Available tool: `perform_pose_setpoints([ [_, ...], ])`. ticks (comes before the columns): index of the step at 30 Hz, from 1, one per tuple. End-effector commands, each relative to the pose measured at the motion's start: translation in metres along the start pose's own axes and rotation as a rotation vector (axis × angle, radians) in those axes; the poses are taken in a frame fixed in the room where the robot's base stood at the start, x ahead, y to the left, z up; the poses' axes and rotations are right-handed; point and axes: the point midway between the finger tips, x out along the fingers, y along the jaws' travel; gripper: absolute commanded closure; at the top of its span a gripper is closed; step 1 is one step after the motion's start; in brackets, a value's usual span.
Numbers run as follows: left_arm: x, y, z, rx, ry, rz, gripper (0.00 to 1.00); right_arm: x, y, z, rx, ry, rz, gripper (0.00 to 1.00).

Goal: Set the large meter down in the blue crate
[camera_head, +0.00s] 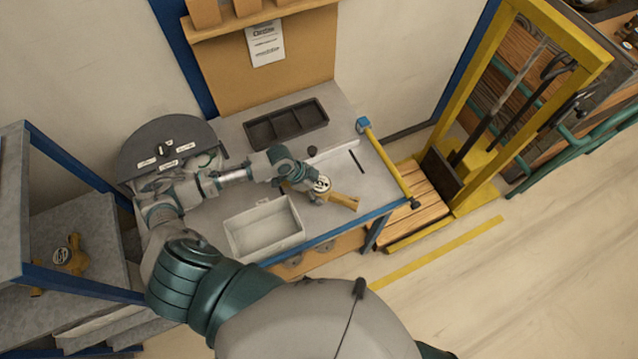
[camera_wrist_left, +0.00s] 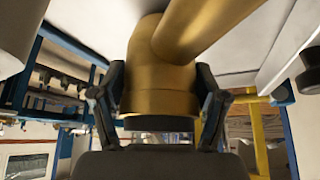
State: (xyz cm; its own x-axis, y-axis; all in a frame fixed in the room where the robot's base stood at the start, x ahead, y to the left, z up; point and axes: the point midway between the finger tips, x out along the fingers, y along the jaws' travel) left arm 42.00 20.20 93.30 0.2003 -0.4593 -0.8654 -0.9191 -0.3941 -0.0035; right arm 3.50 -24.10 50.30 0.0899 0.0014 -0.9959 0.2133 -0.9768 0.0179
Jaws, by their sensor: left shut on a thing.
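A brass meter (camera_head: 343,201) with a round white dial is at the table's right part in the head view. My left gripper (camera_head: 305,182) is shut on it. In the left wrist view, the two dark fingers of my left gripper (camera_wrist_left: 160,100) sit on either side of a thick brass body (camera_wrist_left: 160,75), whose pipe runs up to the right. Whether the meter touches the table is hard to tell. No clearly blue crate shows; a pale grey open crate (camera_head: 234,240) stands on the table left of the meter. My right gripper is out of view.
A black compartment tray (camera_head: 287,124) lies at the table's back. A yellow bar (camera_head: 390,165) lines the right edge. A round black stand (camera_head: 172,148) is at the left. Another brass meter (camera_head: 72,262) sits on the left shelf. A yellow-framed rack (camera_head: 437,135) stands right of the table.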

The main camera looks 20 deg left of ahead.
Motion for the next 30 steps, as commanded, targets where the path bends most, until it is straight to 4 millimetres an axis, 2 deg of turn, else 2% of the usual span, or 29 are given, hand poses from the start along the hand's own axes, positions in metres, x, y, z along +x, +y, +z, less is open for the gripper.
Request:
perform_pose_setpoints([
  [3, 0.007, 0.0, 0.001, 0.003, 0.007, -0.003, 0.96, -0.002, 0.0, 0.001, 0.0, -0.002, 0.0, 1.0],
  [11, 0.008, 0.0, 0.001, 0.003, 0.007, -0.004, 0.96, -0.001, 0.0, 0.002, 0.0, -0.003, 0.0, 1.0],
  [12, 0.01, 0.001, 0.004, 0.001, 0.001, 0.0, 0.24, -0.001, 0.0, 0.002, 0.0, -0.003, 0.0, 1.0],
  [15, 0.01, 0.001, 0.004, 0.001, 0.001, 0.0, 0.02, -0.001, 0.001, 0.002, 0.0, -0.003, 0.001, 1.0],
  [26, 0.009, -0.001, 0.005, 0.001, 0.001, 0.0, 0.02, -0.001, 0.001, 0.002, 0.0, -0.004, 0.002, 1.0],
  [30, -0.006, -0.001, 0.005, 0.001, 0.001, -0.002, 0.02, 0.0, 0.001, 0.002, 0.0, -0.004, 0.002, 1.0],
])
